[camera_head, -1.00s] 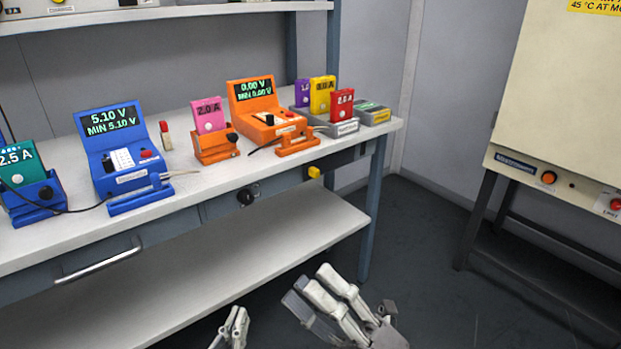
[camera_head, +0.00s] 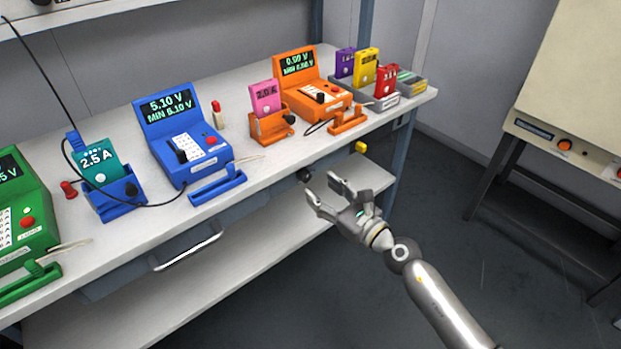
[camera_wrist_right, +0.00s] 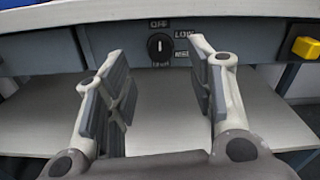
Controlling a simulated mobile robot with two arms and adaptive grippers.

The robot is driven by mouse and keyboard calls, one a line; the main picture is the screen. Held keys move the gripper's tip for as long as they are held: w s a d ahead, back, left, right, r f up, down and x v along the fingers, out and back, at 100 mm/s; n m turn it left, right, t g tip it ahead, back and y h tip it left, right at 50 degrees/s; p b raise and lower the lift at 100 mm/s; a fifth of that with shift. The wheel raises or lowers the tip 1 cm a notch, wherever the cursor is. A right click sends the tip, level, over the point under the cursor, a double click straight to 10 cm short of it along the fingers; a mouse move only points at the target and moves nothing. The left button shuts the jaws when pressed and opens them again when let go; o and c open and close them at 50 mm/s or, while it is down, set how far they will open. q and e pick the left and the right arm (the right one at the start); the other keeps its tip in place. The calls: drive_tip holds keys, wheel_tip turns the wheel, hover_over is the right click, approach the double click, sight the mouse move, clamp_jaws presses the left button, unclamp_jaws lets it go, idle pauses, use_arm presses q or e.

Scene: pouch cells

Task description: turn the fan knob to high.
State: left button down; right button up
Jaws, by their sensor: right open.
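The fan knob (camera_head: 304,174) is a small black knob on the front panel under the bench top. In the right wrist view the knob (camera_wrist_right: 159,46) has a white line that looks upright, towards the OFF label above it. LOW is to its upper right; a blurred label sits below LOW. My right gripper (camera_head: 322,187) is open and empty, just in front of the panel near the knob. In the right wrist view the knob appears between the spread fingers, beyond them and apart from them. My left gripper is out of view.
A yellow block (camera_head: 361,147) sticks out from the panel right of the knob. A drawer handle (camera_head: 187,249) is to the left. Orange (camera_head: 319,97) and blue (camera_head: 185,140) testers stand on the bench top (camera_head: 240,108). A lower shelf (camera_head: 225,280) runs below.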

sight(308, 178)
drive_tip(key=x, duration=0.4)
drive_tip(key=shift+w, duration=0.15)
drive_tip(key=shift+w+a+b, duration=0.3)
drive_tip(key=shift+w+a, duration=0.1)
drive_tip(key=shift+w, duration=0.05)
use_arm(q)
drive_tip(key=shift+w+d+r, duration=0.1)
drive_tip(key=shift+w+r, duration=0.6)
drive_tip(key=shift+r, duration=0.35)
use_arm(e)
drive_tip(key=c, duration=1)
drive_tip(key=m+p, duration=0.1)
drive_tip(key=m, duration=0.2)
drive_tip(key=shift+r+p, duration=0.1)
drive_tip(key=shift+p, duration=0.2)
drive_tip(key=shift+c, duration=0.2)
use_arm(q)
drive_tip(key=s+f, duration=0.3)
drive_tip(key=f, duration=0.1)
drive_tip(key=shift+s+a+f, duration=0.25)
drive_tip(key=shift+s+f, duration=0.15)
use_arm(e)
drive_tip(key=shift+m, duration=0.7)
drive_tip(key=o, duration=1)
drive_tip(key=shift+d, duration=0.1)
